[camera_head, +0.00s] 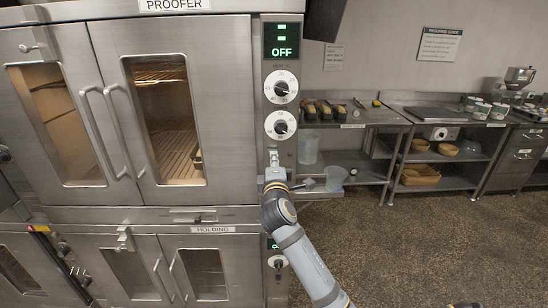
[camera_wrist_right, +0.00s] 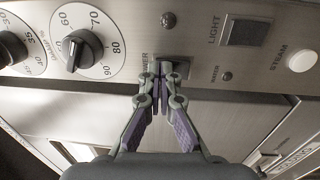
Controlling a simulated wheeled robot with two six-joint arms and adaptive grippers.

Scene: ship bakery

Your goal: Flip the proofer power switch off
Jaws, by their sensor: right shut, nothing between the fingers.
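The proofer (camera_head: 180,25) is a steel cabinet with two glass doors on the left of the head view. Its control panel (camera_head: 282,97) has a display (camera_head: 283,40) that reads OFF in green, above two dials. My right gripper (camera_head: 274,172) is at the lower end of this panel, at the power switch (camera_head: 274,156). In the right wrist view its fingers (camera_wrist_right: 162,75) are shut, with nothing between them. The fingertips are right at the switch (camera_wrist_right: 176,66) and partly cover it; I cannot tell whether they touch it. My left gripper is not in view.
In the wrist view, a dial (camera_wrist_right: 82,50) is left of the fingers; a LIGHT switch (camera_wrist_right: 245,32) and a white steam button (camera_wrist_right: 301,61) are right. The holding cabinet (camera_head: 205,270) is below the proofer. Steel benches (camera_head: 385,122) stand behind; the floor at right is clear.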

